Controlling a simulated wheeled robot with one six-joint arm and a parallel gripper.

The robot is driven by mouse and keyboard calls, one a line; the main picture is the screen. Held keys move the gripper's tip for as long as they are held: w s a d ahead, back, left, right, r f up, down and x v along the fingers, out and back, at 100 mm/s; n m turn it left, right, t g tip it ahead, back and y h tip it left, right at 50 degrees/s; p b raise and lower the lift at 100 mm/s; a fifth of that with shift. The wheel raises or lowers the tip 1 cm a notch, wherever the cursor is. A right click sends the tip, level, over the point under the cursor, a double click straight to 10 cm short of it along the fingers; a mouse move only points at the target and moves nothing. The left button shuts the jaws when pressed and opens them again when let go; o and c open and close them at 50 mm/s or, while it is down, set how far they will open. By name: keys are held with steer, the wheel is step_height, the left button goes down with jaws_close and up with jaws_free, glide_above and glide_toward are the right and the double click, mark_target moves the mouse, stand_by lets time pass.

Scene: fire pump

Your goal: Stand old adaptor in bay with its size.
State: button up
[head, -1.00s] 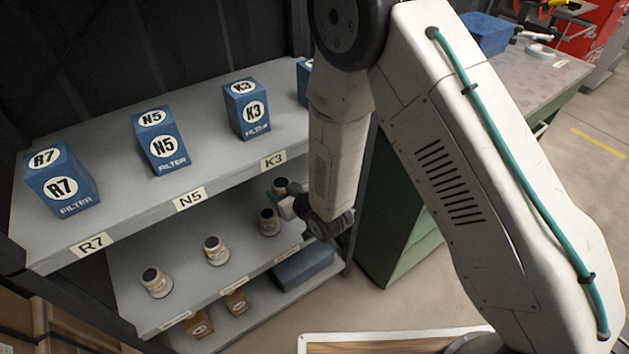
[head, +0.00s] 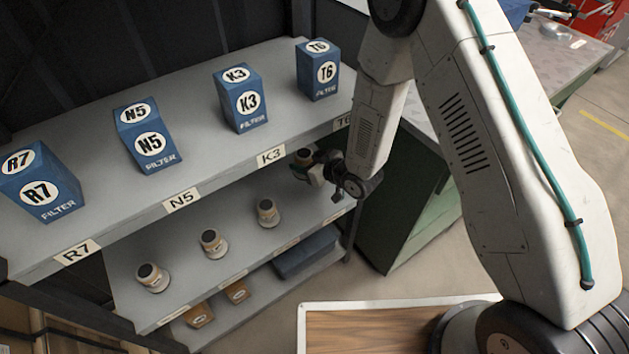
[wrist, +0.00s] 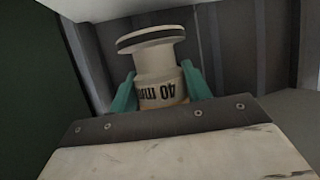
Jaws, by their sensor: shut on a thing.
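My gripper (head: 318,172) is shut on an adaptor (head: 303,158), a pale fitting with a dark end, at the right end of the middle shelf (head: 187,262). In the wrist view, the teal fingers of my gripper (wrist: 160,92) close on both sides of the adaptor (wrist: 152,60). Its print reads "40 mm" upside down in the picture, and its wide flange is at the top. I cannot tell whether it touches the shelf. Similar adaptors stand upright on this shelf at left (head: 152,277), middle (head: 213,243) and right (head: 267,212). Their sizes are unreadable.
Blue filter boxes R7 (head: 40,185), N5 (head: 147,137), K3 (head: 240,98) and T6 (head: 319,70) stand on the upper shelf, close above my gripper. Brown blocks (head: 198,315) and a dark blue box (head: 305,252) lie below. A green cabinet (head: 410,215) stands right of the shelves.

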steer(key=d+f, duration=0.1)
steer(key=f, duration=0.2)
steer(key=w+f, duration=0.1)
steer(key=f, duration=0.3)
steer(key=d+f, duration=0.1)
steer(key=f, duration=0.3)
steer(key=shift+w+d+f, duration=0.1)
steer(key=shift+w+d, duration=0.2)
steer(key=shift+w, duration=0.1)
steer(key=shift+d+f, duration=0.1)
steer(key=shift+f, duration=0.05)
steer(key=shift+f, duration=0.15)
steer(key=o, duration=1.2)
